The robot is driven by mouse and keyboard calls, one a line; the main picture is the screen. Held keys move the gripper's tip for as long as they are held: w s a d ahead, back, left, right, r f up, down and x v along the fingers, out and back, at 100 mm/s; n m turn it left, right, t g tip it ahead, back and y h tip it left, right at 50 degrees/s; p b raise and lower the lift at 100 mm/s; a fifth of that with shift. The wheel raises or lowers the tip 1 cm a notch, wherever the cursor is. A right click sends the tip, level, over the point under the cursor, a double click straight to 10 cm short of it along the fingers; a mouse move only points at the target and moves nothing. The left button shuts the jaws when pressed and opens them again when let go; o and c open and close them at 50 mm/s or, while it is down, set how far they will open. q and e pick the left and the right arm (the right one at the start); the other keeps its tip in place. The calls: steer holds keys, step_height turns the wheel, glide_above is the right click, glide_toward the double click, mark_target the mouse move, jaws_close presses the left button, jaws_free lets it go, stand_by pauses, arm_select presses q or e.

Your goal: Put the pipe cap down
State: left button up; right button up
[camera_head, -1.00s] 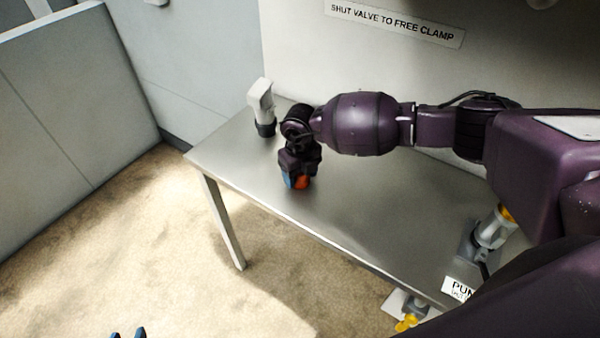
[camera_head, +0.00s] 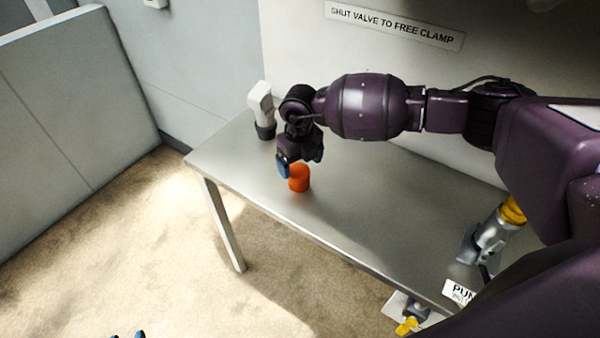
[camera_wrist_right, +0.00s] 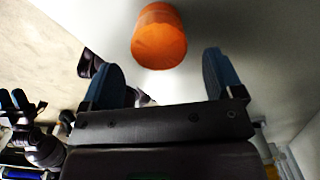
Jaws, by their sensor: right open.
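The orange pipe cap (camera_head: 299,178) stands on the metal table (camera_head: 340,220), near its front edge. It also shows in the right wrist view (camera_wrist_right: 159,38), beyond the fingertips and apart from them. My right gripper (camera_head: 298,164) is open and empty, just above and behind the cap. Its two blue fingers (camera_wrist_right: 165,72) are spread wide in the wrist view. At the bottom left of the head view, dark blue tips (camera_head: 128,334) just show, probably my left gripper; their opening is not clear.
A grey-white device with a dark base (camera_head: 262,110) stands at the table's back left. A silver and yellow fitting (camera_head: 492,232) is at the right end, near a partly hidden label (camera_head: 458,291). A yellow valve handle (camera_head: 407,326) sits below the front edge. The middle tabletop is clear.

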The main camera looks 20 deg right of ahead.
mark_target(300, 171)
step_height(300, 171, up, 6)
steer(key=shift+r, duration=0.35)
stand_by(0.4)
